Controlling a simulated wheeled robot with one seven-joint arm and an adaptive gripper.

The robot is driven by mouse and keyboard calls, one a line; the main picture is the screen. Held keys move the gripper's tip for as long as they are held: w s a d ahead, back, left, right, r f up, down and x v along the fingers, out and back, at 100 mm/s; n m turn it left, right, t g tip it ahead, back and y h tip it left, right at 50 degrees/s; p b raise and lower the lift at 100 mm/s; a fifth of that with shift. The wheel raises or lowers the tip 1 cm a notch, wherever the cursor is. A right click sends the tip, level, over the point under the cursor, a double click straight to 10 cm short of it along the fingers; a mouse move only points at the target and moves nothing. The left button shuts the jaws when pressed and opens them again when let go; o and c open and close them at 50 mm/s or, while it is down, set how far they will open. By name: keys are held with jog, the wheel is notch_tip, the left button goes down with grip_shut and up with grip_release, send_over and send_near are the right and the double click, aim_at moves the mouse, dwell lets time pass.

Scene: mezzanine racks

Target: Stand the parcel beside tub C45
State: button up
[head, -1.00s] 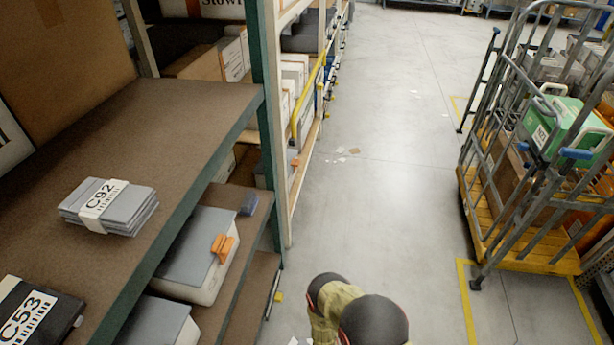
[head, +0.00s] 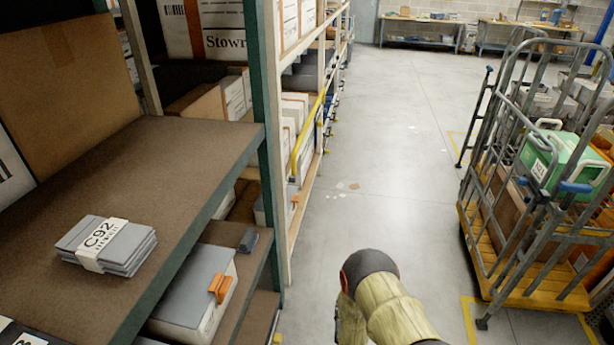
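No label reading C45 shows in the head view, and I cannot pick out the parcel. A stack of flat grey pieces with a white band marked C92 (head: 106,246) lies on the upper shelf (head: 150,170) at the left. A pale tub with a grey lid and orange clip (head: 197,293) sits on the shelf below; no code on it is readable. My arm rises from the bottom centre over the aisle; my gripper is not in view.
A wheeled cage trolley (head: 530,290) with a green box (head: 558,158) stands at the right. The grey aisle floor (head: 400,130) between rack and trolley is mostly clear, with paper scraps. Large cartons (head: 75,65) stand at the rack's back left.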

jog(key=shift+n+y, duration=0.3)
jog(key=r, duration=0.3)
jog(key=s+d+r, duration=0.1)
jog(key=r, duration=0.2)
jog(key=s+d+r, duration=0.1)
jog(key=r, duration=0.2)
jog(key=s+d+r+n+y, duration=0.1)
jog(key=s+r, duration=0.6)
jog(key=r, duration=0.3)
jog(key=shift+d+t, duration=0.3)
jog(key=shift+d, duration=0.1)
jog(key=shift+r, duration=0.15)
